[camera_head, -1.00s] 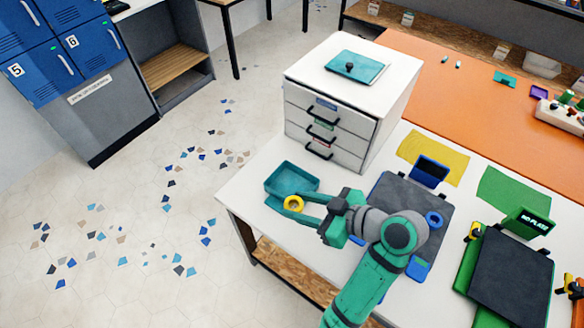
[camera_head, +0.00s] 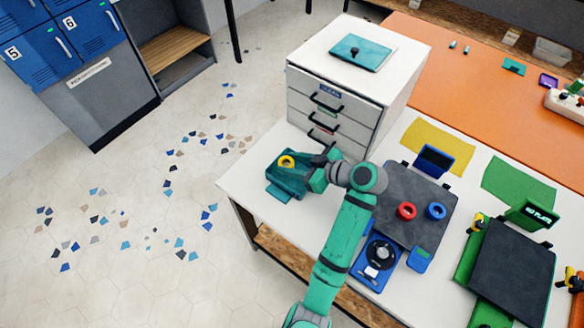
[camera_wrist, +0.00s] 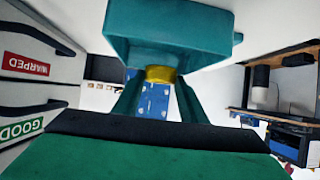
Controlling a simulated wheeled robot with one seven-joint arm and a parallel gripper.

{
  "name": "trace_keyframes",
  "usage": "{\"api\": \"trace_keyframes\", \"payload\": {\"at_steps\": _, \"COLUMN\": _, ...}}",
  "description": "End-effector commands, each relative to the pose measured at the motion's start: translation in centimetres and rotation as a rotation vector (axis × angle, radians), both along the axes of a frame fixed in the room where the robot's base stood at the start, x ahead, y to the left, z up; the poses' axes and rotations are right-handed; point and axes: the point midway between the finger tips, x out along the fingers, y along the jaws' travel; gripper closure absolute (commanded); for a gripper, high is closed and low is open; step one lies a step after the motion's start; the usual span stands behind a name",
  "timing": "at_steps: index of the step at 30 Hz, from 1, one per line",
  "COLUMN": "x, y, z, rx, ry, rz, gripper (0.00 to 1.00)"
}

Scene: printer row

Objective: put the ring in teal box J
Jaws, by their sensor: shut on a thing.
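A yellow ring (camera_head: 287,161) is held in my gripper (camera_head: 294,163), which is shut on it above the teal box (camera_head: 279,191). The box stands on the left end of the white table, partly covered by my gripper. In the wrist view the ring (camera_wrist: 160,73) sits between the fingertips, close to the teal box (camera_wrist: 170,35). I cannot tell whether the ring touches the box. No letter on the box is readable.
A white drawer cabinet (camera_head: 305,88) with a teal lid (camera_head: 360,53) on top stands just behind the box. A dark printer bed (camera_head: 400,185) holds a red ring (camera_head: 406,211) and a blue ring (camera_head: 436,211). The table's left edge is close to the box.

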Motion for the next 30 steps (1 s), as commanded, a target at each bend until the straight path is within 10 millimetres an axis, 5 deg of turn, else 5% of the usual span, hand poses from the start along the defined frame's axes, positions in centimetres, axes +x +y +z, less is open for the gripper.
{"api": "trace_keyframes", "payload": {"at_steps": 13, "x": 0.8, "y": -0.1, "z": -3.9, "rx": 0.001, "ry": 0.003, "rz": -0.005, "gripper": 0.83}}
{"api": "trace_keyframes", "payload": {"at_steps": 24, "x": 0.8, "y": -0.1, "z": -4.3, "rx": 0.000, "ry": 0.001, "rz": -0.005, "gripper": 0.83}}
{"api": "trace_keyframes", "payload": {"at_steps": 25, "x": 0.8, "y": -0.1, "z": -4.3, "rx": 0.000, "ry": 0.000, "rz": -0.004, "gripper": 0.55}}
{"api": "trace_keyframes", "payload": {"at_steps": 30, "x": 0.8, "y": -0.1, "z": -4.3, "rx": 0.000, "ry": 0.000, "rz": -0.004, "gripper": 0.54}}
